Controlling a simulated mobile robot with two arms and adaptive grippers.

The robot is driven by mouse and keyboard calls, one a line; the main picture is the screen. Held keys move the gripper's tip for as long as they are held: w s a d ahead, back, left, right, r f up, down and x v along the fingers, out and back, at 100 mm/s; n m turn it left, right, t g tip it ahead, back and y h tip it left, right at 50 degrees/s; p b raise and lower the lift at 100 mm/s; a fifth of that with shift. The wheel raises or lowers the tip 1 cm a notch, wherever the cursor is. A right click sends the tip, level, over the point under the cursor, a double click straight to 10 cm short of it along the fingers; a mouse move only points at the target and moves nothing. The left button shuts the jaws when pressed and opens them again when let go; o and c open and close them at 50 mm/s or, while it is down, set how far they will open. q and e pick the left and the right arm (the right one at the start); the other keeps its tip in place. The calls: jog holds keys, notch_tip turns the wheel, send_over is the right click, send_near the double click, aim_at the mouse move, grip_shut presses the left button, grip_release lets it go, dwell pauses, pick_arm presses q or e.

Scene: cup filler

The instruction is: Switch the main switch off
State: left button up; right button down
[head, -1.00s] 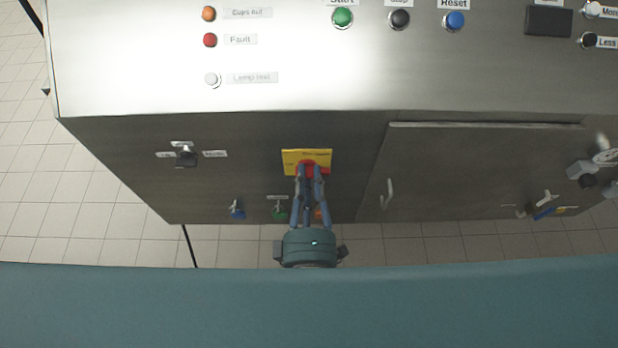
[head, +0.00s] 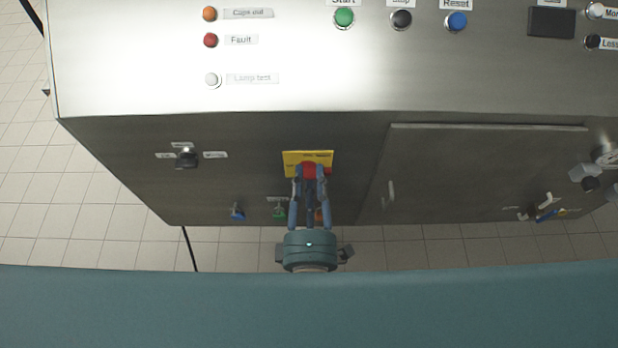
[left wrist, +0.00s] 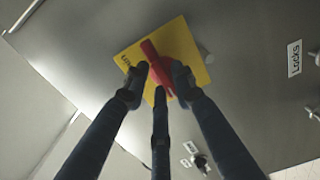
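The main switch is a red rotary handle (left wrist: 157,62) on a yellow plate (left wrist: 187,42), on the front of the steel machine. In the left wrist view the handle lies aslant across the plate. In the head view the yellow plate (head: 293,160) shows, and the red handle (head: 309,170) is partly covered by my fingers. My left gripper (left wrist: 159,78) has its dark fingers apart, one on each side of the handle's lower end and a third below it. I cannot tell whether they touch the handle. It also shows in the head view (head: 310,176). My right gripper is not in view.
A black selector switch (head: 186,158) is to the left. Blue (head: 237,213) and green (head: 279,211) valve handles sit low on the front. A cabinet door (head: 470,175) with a handle is to the right. Buttons, including green Start (head: 344,17), are on top.

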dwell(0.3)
pick_arm(q)
jog(key=shift+s+f, duration=0.1)
jog(key=shift+s, duration=0.3)
jog(key=s, duration=0.6)
jog(key=shift+s, duration=0.3)
notch_tip(320, 180, down, 16)
jog(key=d+m+g+h, duration=0.3)
jog(key=m+h, duration=0.2)
jog(key=m, duration=0.4)
jog(key=s+a+f+m+g, duration=0.3)
jog(key=f, duration=0.6)
jog(key=s+a+f+m+g, duration=0.2)
jog(key=s+a+f+m, duration=0.1)
jog(key=f, duration=0.6)
jog(key=s+a+f+m+g+y, duration=0.1)
jog(key=s+a+f+m+g, duration=0.1)
jog(key=s+a+f, duration=0.4)
jog(key=s+a+f+m+g+y, duration=0.1)
jog(key=s+a+f+g+y, duration=0.1)
jog(key=s+a+f+g, duration=0.2)
jog(key=s+a+f+m+g+y, duration=0.2)
jog(key=s+a+f+g, duration=0.1)
jog(key=s+a+f, duration=0.5)
jog(key=shift+s+a+m, duration=0.15)
jog(key=shift+s+a, duration=0.3)
jog(key=shift+a, duration=0.3)
jog(key=shift+s+a+m, duration=0.15)
jog(key=shift+s+a, duration=0.3)
jog(key=shift+a, duration=0.3)
